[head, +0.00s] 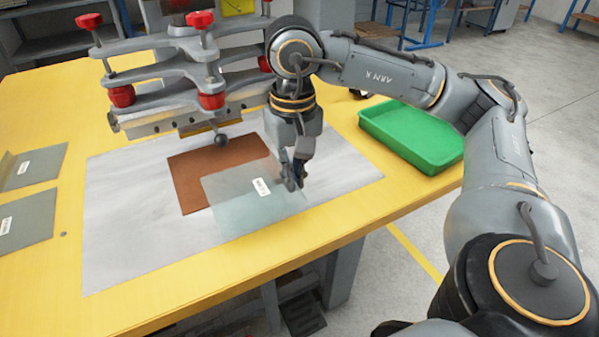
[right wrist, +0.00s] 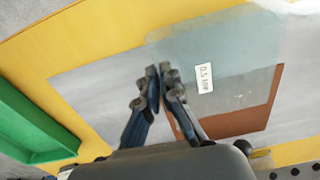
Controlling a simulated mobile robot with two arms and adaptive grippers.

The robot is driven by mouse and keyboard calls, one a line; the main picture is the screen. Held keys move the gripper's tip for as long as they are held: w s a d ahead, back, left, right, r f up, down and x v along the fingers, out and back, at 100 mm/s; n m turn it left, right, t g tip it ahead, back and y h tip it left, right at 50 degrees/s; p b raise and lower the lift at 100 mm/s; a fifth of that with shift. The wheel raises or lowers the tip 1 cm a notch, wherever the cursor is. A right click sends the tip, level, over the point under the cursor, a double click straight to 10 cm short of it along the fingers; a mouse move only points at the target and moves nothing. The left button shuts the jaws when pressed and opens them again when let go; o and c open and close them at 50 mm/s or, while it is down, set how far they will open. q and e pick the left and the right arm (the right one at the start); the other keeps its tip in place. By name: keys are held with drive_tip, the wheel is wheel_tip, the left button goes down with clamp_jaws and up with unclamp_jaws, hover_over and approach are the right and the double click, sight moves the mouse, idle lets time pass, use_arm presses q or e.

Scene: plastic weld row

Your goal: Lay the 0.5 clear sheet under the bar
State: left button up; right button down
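The 0.5 clear sheet (head: 245,205) is see-through with a white label; the label reads 0.5 mm in the right wrist view (right wrist: 225,65). It overlaps the front right part of a brown sheet (head: 190,180) on the grey mat. My right gripper (head: 291,184) is at the clear sheet's right edge, its fingers (right wrist: 162,75) closed together on that edge. How high the sheet is above the mat is hard to tell. The bar (head: 185,118) of the press with red knobs is behind the sheet, and the sheet is in front of it. My left gripper is not in view.
The grey mat (head: 130,240) covers the middle of the yellow table (head: 60,290). A green tray (head: 410,135) stands at the right edge. Two grey labelled sheets (head: 25,220) lie at the left. A ball-ended lever (head: 221,139) hangs at the front of the press.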

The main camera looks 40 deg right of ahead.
sight(276, 156)
drive_tip(key=shift+w+d+f, duration=0.15)
drive_tip(key=shift+w+f, duration=0.05)
drive_tip(key=shift+w, duration=0.45)
drive_tip(key=shift+w+d+f, duration=0.1)
drive_tip(key=shift+w+f, duration=0.1)
drive_tip(key=shift+w, duration=0.4)
drive_tip(key=shift+w+d, duration=0.2)
drive_tip(key=shift+w, duration=0.55)
drive_tip(key=w, duration=0.3)
drive_tip(key=shift+w+d+f+p, duration=0.1)
drive_tip(key=shift+w+d+p, duration=0.05)
drive_tip(key=shift+d+p, duration=0.2)
drive_tip(key=w, duration=0.2)
drive_tip(key=w+d, duration=0.1)
drive_tip(key=w, duration=0.2)
drive_tip(key=shift+w+d+f+p, duration=0.1)
drive_tip(key=shift+w+d+p, duration=0.1)
drive_tip(key=shift+w+p, duration=0.1)
use_arm(q)
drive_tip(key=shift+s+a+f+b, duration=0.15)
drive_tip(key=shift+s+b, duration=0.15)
drive_tip(key=shift+b, duration=0.3)
use_arm(e)
drive_tip(key=shift+w+f, duration=0.1)
drive_tip(key=shift+f, duration=1.05)
use_arm(q)
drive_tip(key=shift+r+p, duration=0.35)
drive_tip(key=shift+p, duration=0.05)
